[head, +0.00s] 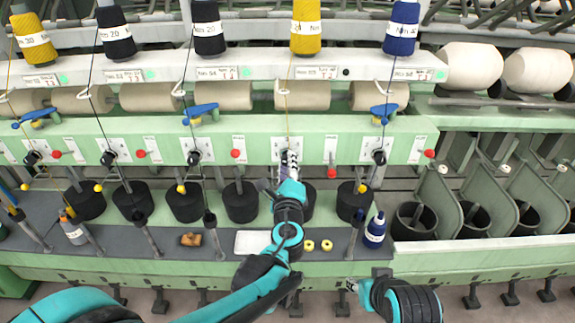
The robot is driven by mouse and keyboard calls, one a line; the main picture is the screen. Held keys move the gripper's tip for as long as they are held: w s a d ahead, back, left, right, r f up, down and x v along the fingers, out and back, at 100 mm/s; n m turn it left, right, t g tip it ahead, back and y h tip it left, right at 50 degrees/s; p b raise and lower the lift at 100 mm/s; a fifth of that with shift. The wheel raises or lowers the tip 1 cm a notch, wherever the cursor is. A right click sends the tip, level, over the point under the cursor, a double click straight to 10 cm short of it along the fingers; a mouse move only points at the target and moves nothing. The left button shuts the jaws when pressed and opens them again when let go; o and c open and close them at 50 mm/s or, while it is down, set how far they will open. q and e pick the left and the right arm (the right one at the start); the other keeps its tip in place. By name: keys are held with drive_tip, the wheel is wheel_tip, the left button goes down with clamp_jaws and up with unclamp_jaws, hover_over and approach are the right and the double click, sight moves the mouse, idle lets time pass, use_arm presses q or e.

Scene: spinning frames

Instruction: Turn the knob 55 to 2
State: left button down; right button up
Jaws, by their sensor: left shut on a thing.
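The knob 55 sits on a white dial plate (278,146) on the green front rail, below the label that reads Nm 55 (313,72). My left gripper (289,158) reaches up to this dial and is shut on the knob. Its fingers cover the knob, so the pointer and the number it faces are hidden. My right gripper (351,286) is low at the front, right of the middle, away from the dials. Only a small part of it shows, and I cannot tell whether it is open.
Similar black knobs stand at left (194,157) and right (379,157). Black cans (241,201) line the shelf below.

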idle(0.5)
use_arm(q)
drive_tip(key=c, duration=1.2)
unclamp_jaws()
drive_tip(key=s, duration=1.2)
